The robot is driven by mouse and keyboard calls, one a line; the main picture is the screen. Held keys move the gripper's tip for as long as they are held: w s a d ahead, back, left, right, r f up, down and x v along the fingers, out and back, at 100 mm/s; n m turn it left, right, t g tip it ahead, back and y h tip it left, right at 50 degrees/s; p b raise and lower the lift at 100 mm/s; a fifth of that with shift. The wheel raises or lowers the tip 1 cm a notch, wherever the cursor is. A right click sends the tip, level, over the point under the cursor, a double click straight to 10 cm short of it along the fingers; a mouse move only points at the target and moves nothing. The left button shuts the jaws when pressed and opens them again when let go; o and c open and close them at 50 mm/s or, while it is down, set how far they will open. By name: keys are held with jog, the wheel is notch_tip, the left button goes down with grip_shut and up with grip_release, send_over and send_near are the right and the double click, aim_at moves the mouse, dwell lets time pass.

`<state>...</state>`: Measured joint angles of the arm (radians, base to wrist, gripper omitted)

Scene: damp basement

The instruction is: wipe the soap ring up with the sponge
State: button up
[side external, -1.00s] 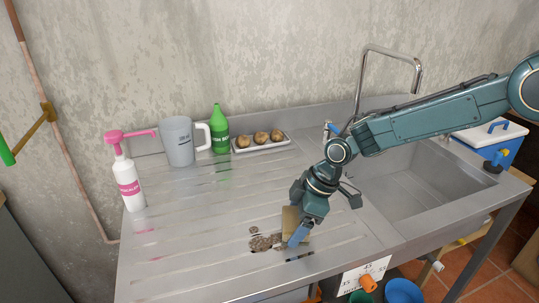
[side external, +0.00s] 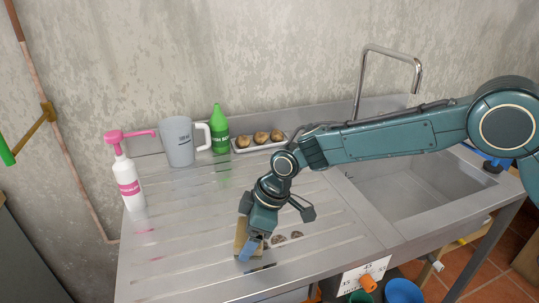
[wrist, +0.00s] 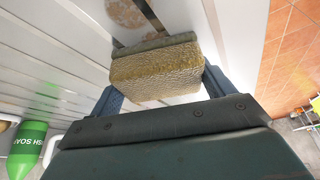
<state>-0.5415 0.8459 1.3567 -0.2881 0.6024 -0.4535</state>
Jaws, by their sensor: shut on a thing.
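The tan sponge (side external: 240,233) is held in my gripper (side external: 250,246), low over the ribbed steel drainboard. In the wrist view the sponge (wrist: 155,76) sits between the two blue fingers of my gripper (wrist: 162,88), which is shut on it. I cannot tell for sure whether the sponge touches the steel. Brownish patches of the soap ring (side external: 279,239) show just right of the gripper. My gripper and the sponge may hide more of it. A round mottled patch of the soap ring (wrist: 126,14) shows beyond the sponge in the wrist view.
A pink-topped pump bottle (side external: 129,183), a grey jug (side external: 179,143), a green bottle (side external: 219,132) and a white tray (side external: 243,150) of round brown items stand along the back left. The sink basin (side external: 400,195) is at right. A dark strip (side external: 262,268) lies near the front edge.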

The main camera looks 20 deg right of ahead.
aim_at(304, 227)
jog(key=shift+a, duration=0.5)
jog(key=d, duration=1.5)
jog(key=shift+d, duration=0.4)
notch_tip(304, 227, up, 8)
jog(key=shift+d, duration=0.15)
